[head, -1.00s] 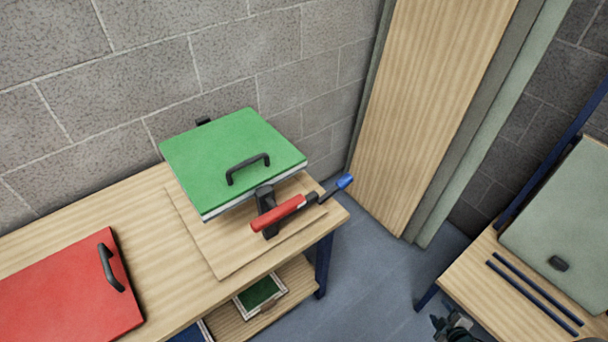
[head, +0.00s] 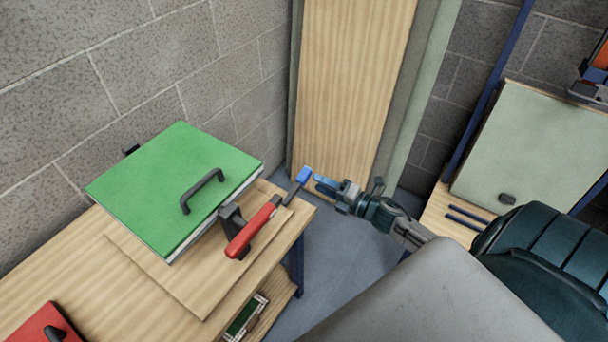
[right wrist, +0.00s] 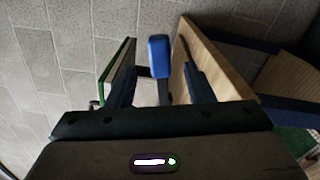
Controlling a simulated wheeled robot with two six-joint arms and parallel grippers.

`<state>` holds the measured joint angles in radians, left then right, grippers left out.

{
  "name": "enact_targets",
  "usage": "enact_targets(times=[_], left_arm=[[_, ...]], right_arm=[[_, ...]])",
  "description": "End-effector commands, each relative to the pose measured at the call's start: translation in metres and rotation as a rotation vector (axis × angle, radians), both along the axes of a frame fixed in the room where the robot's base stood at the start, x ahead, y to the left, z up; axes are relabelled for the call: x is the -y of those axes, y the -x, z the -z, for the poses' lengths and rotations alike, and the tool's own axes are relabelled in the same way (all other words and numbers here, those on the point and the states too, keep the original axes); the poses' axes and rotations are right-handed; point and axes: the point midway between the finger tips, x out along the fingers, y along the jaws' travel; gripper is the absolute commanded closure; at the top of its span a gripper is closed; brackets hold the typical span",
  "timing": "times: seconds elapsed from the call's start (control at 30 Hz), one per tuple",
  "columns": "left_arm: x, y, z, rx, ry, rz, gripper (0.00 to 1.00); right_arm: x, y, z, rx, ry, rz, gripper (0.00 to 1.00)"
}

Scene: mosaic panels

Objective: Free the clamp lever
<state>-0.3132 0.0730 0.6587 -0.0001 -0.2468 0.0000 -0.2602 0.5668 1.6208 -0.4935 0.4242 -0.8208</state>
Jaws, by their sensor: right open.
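The clamp (head: 230,215) has a dark body at the edge of the green panel (head: 170,185), a red bar (head: 252,228) and a dark lever with a blue tip (head: 303,174) that sticks out past the table's right side. My right gripper (head: 318,183) is open just right of the blue tip. In the right wrist view the blue tip (right wrist: 159,57) shows between the two open fingers (right wrist: 160,80), ahead of the palm. I cannot tell whether they touch it. My left gripper is not in view.
The green panel lies on a board (head: 150,275) on the wooden table (head: 40,265). A red panel (head: 42,322) lies at lower left. A tall wooden panel (head: 350,90) leans at the back. A grey-green panel (head: 535,150) stands at right. Floor shows between the tables.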

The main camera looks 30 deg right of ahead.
Motion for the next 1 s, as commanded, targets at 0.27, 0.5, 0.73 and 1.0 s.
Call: enact_targets(times=[0.27,0.5,0.73,1.0], left_arm=[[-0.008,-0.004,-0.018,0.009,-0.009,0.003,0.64],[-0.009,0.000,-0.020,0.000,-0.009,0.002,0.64],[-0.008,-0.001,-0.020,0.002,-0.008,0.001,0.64],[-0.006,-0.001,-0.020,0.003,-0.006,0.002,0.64]], right_arm=[[-0.017,-0.041,-0.003,0.000,-0.003,0.003,0.53],[-0.023,-0.055,0.000,-0.003,-0.002,0.001,0.53],[-0.023,-0.056,0.000,-0.003,-0.001,0.001,0.53],[-0.023,-0.056,0.000,-0.003,-0.001,0.001,0.96]])
